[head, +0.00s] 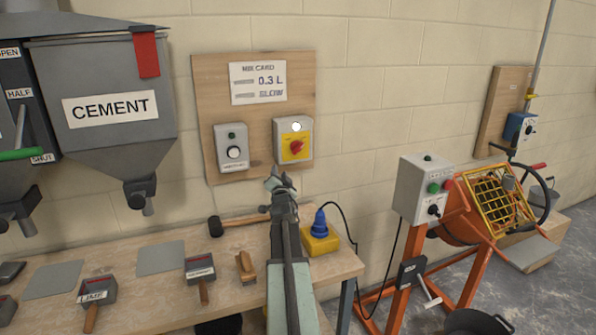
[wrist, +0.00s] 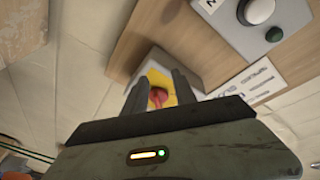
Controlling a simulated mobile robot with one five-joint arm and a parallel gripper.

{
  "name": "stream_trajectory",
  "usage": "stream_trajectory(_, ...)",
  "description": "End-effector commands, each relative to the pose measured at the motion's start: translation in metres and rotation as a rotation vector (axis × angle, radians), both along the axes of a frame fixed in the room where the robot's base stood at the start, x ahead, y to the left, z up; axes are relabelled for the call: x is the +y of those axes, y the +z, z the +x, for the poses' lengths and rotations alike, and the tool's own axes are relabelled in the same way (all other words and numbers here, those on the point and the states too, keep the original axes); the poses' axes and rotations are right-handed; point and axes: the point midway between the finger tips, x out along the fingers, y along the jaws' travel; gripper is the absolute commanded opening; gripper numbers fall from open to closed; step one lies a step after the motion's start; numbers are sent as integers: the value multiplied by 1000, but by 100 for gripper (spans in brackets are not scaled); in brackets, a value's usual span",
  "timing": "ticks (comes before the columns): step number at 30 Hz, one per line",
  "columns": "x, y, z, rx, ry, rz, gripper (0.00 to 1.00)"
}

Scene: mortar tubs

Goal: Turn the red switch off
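The red switch (head: 296,147) is a rotary knob on a yellow plate, on a grey box fixed to a wooden wall board. Its handle looks tilted in the head view. A white lamp (head: 296,127) above it looks bright. My gripper (head: 279,180) is below and a little left of the switch in the head view. In the wrist view my gripper (wrist: 160,92) is open and empty, its two dark fingers either side of the red switch (wrist: 158,98) as seen. The knob appears beyond the fingertips; I cannot tell the exact gap.
A second grey box with a white dial (head: 233,152) sits left of the switch. A mix card (head: 258,83) hangs above. The bench (head: 130,270) below holds a mallet (head: 217,227), a yellow box with a blue plug (head: 320,240) and several tools. An orange mixer (head: 465,222) stands right.

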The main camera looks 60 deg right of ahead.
Motion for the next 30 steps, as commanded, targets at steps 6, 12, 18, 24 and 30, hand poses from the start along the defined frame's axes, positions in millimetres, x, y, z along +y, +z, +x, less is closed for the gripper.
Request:
stream_trajectory(6,-51,26,-61,-196,-4,-92,33)
stream_trajectory(12,-54,32,-60,-204,-3,-97,33)
stream_trajectory(18,-76,40,-44,-202,-2,-96,33)
stream_trajectory(24,-105,50,-22,-203,-3,-95,33)
stream_trajectory(30,-111,51,-17,-202,-4,-95,33)
